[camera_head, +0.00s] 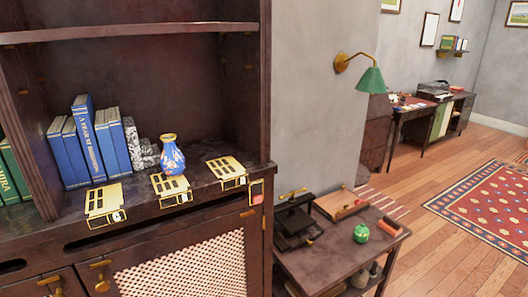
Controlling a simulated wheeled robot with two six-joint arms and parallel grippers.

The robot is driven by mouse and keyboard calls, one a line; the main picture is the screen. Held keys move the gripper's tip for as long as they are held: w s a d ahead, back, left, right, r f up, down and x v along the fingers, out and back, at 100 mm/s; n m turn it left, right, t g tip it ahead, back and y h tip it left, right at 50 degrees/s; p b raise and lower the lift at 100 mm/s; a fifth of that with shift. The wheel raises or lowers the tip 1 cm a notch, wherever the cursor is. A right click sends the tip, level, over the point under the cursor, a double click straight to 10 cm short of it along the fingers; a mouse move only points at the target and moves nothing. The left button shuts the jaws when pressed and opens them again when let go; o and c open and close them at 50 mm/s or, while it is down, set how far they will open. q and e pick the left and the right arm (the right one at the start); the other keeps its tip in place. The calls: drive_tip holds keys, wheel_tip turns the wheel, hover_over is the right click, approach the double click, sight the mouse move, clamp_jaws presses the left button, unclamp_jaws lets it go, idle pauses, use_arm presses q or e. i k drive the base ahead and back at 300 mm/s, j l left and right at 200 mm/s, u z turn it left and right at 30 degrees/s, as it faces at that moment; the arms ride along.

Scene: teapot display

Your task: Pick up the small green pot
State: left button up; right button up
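A small round green pot (361,233) stands on a low dark side table (330,259), at the lower right of the head view. It looks upright, close to the table's right part. Neither of my grippers shows in this view. Nothing covers the pot.
Left is a dark cabinet (150,205) with books (90,138), a blue vase (171,156) and gold plates (170,189). A wooden box (340,203), a black object (297,222) and an orange-brown item (389,227) sit near the pot. Open wooden floor (433,258) lies to the right.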

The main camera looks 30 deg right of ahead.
sight(361, 232)
drive_tip(key=z, duration=1.7)
drive_tip(key=i+l+u, duration=0.25)
drive_tip(key=l+u, duration=0.25)
drive_tip(key=i+l+u, duration=0.25)
drive_tip(key=u, duration=0.25)
drive_tip(key=l, duration=0.1)
